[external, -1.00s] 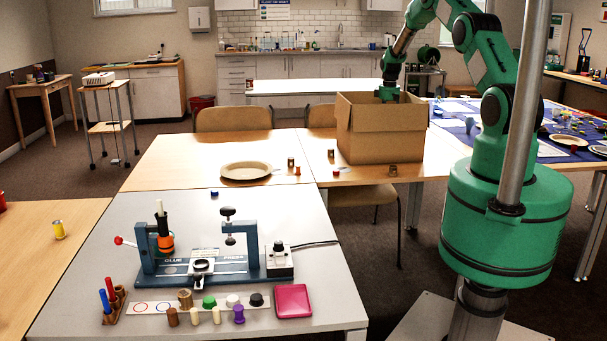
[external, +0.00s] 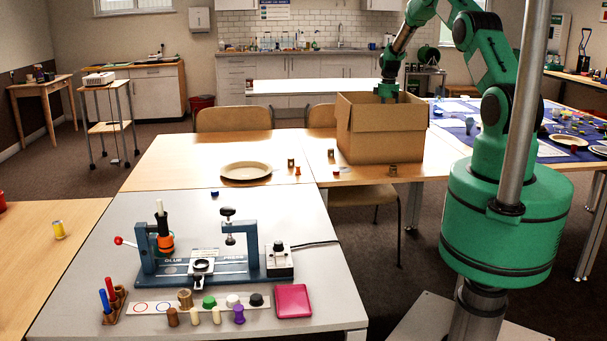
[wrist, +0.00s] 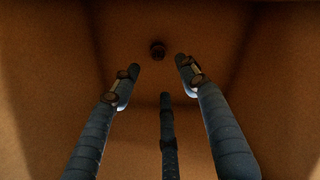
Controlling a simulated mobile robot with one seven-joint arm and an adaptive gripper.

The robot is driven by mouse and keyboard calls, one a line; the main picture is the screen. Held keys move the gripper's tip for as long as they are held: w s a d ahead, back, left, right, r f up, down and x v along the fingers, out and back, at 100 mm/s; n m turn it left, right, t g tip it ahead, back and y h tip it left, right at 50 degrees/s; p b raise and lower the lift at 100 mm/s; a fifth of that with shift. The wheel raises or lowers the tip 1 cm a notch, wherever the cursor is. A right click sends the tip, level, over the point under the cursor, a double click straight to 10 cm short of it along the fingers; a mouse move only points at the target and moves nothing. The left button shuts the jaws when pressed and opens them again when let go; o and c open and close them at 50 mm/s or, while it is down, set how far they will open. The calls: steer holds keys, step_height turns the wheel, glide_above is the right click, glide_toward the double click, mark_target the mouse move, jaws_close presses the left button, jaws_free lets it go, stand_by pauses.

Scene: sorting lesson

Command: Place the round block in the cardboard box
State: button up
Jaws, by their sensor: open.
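The cardboard box (external: 385,135) stands open-topped on the wooden table in the external view. My gripper (external: 387,91) is at its opening, with the fingers hidden behind the box wall. In the wrist view, the three fingers of my gripper (wrist: 160,76) are spread open and empty, reaching down into the brown interior. A small dark round block (wrist: 158,50) shows inside the box, beyond the fingertips and apart from them. Its details are too dark to tell.
Small blocks (external: 392,170) stand on the table by the box. A round plate (external: 246,171) lies further left. A grey table in front holds a blue press (external: 215,265), pegs and a pink tray (external: 293,300). A chair is tucked under the table.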

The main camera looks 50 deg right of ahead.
steer(key=a+r+t, duration=0.2)
steer(key=a+r, duration=2.1)
steer(key=r, duration=0.4)
steer(key=s+a+r+t+h, duration=0.1)
steer(key=s+a+r, duration=0.45)
steer(key=a, duration=0.35)
steer(key=s+a+r, duration=0.5)
steer(key=a+r, duration=0.2)
steer(key=a, duration=0.2)
steer(key=s+a+t, duration=0.1)
steer(key=s+a, duration=0.7)
steer(key=s, duration=0.4)
steer(key=s+a+t+y, duration=0.1)
steer(key=s+a, duration=0.8)
steer(key=s, duration=0.3)
steer(key=shift+r+t, duration=0.3)
steer(key=shift+r, duration=0.1)
